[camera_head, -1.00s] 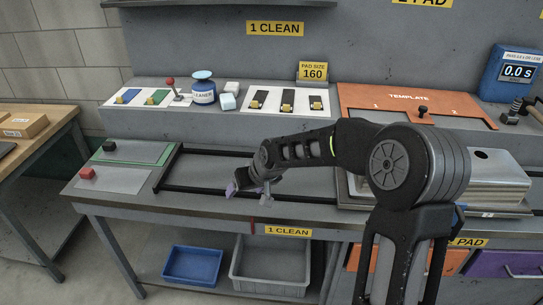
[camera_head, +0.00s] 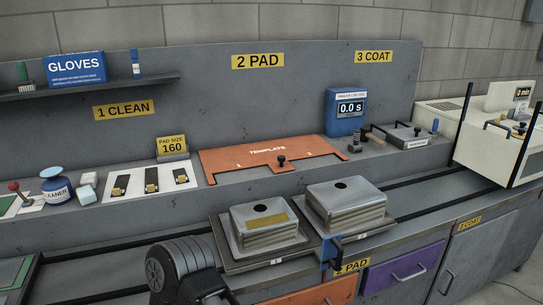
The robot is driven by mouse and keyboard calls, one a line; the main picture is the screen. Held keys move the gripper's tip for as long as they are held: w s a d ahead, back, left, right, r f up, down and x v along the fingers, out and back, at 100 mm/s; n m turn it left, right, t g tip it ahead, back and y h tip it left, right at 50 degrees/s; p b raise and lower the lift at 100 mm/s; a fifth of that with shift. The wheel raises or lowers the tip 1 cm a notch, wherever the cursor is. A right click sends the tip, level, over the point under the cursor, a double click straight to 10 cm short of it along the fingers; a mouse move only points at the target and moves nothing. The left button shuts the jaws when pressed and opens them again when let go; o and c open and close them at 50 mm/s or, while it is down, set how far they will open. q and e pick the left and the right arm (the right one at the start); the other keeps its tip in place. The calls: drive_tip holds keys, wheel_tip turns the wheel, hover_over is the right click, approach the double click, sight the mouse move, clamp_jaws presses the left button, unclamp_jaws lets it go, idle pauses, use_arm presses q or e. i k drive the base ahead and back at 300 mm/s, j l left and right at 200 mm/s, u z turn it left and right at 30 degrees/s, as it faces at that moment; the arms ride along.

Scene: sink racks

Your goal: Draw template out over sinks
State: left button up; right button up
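The template is an orange plate (camera_head: 268,157) with a black knob (camera_head: 281,160). It lies on the raised back ledge, behind the sinks. Two upside-down steel sinks, the left one (camera_head: 268,236) and the right one (camera_head: 346,206), sit side by side on flat trays marked 1 and 2. Each has a dark round hole on top; the left one also has a tan pad. The template is apart from both sinks. A dark joint of one of my arms shows at the lower left, in front of the left tray. Neither gripper is in view.
A blue timer (camera_head: 346,112) reading 0.0 s stands right of the template. Switch plates (camera_head: 151,182) and a cleaner jar (camera_head: 57,188) are to its left. A blue upright piece (camera_head: 331,251) stands between the tray fronts. Rails (camera_head: 440,191) run right toward a white machine (camera_head: 492,143).

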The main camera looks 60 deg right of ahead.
sight(277, 154)
drive_tip(key=i+j+z, duration=0.1)
drive_tip(key=z, duration=1.4)
drive_tip(key=i+j+z, duration=0.1)
drive_tip(key=j+z, duration=0.7)
drive_tip(key=j, duration=0.15)
drive_tip(key=j+z, duration=0.35)
drive_tip(key=j, duration=0.6)
drive_tip(key=k+j+z, duration=0.1)
drive_tip(key=j, duration=0.35)
drive_tip(key=l+u, duration=0.15)
drive_tip(key=u, duration=0.75)
drive_tip(key=l+u, duration=0.3)
drive_tip(key=k+l+u, duration=0.25)
drive_tip(key=l, duration=0.2)
drive_tip(key=l+u, duration=0.3)
drive_tip(key=k+l+u, duration=0.3)
drive_tip(key=k+l, duration=0.15)
drive_tip(key=l, duration=0.25)
drive_tip(key=k+l, duration=0.15)
drive_tip(key=l, duration=0.25)
drive_tip(key=k+l+u, duration=0.1)
drive_tip(key=l, duration=0.3)
drive_tip(key=k, duration=0.05)
